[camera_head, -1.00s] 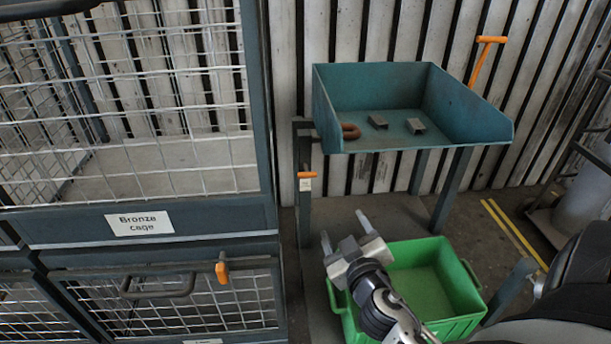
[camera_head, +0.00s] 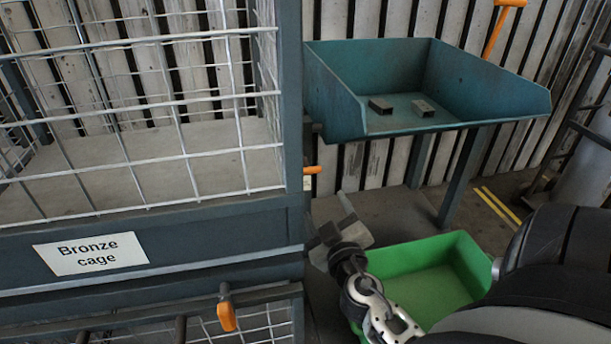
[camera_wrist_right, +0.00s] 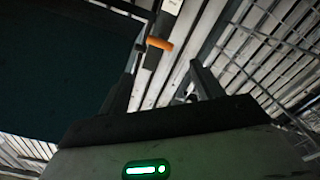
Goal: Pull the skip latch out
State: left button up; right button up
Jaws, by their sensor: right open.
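The skip is a teal, open-fronted tray (camera_head: 400,110) on legs, right of the cage. An orange latch handle (camera_head: 313,170) shows at its lower left, partly hidden by the cage's corner post. In the right wrist view the orange handle (camera_wrist_right: 160,43) lies ahead, between and beyond the fingertips. My right gripper (camera_head: 332,212) is below the handle and slightly right of it, apart from it. Its fingers (camera_wrist_right: 165,75) are spread and empty. My left gripper is not in view.
The Bronze cage (camera_head: 150,230) fills the left, with an orange-handled latch (camera_head: 227,310) low on its front. Two small grey blocks (camera_head: 381,106) (camera_head: 423,108) lie in the skip. A green bin (camera_head: 430,285) stands beneath. Another orange handle (camera_head: 505,8) rises behind the skip.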

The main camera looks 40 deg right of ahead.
jog(key=p, duration=0.2)
send_near(308, 165)
jog(key=x, duration=0.9)
jog(key=shift+w+d+f, duration=0.2)
jog(key=shift+w+f, duration=0.1)
jog(key=shift+w, duration=0.05)
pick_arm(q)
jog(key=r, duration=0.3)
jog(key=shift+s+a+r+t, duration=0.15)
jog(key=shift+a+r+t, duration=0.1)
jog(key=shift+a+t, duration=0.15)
